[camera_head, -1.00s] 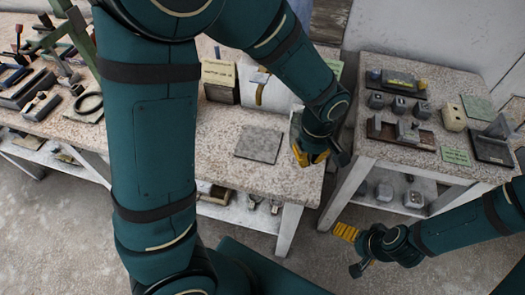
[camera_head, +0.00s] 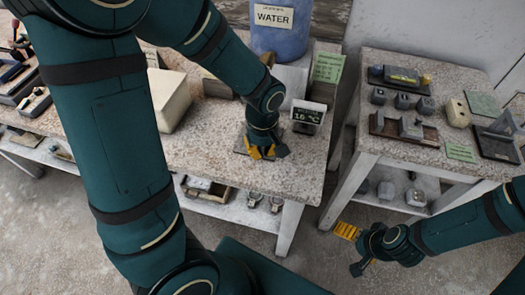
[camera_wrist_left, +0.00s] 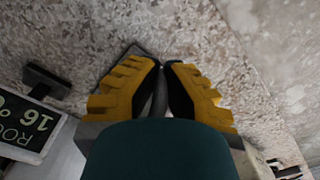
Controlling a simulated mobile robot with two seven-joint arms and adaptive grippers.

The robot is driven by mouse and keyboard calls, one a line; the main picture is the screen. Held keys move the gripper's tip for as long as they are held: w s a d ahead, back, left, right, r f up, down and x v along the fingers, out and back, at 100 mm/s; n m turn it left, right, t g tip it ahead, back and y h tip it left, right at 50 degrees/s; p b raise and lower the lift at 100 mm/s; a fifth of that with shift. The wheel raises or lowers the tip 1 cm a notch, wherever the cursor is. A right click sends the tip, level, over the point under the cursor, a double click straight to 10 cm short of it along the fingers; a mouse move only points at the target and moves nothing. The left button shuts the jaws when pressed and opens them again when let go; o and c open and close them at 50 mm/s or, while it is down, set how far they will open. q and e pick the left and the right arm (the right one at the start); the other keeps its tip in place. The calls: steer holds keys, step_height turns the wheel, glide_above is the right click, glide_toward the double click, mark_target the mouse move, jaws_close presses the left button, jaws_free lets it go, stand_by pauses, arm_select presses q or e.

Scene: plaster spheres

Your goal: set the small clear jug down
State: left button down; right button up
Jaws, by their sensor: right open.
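My right gripper (camera_head: 350,250) is open and empty, low in front of the smaller table at the right.
A thermometer display (camera_head: 307,117) stands just right of the left gripper. A blue water container (camera_head: 280,28) and a green note (camera_head: 327,67) are behind it. A cream block (camera_head: 168,98) stands to the left. The smaller table (camera_head: 378,145) holds several tools.

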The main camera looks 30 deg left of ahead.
arm_select(q)
steer(key=shift+f, duration=0.15)
steer(key=c, duration=1.1)
jaws_free()
steer(key=shift+c, duration=0.2)
steer(key=shift+r, duration=0.2)
step_height(320, 180, up, 12)
steer(key=p, duration=0.3)
steer(key=shift+p, duration=0.35)
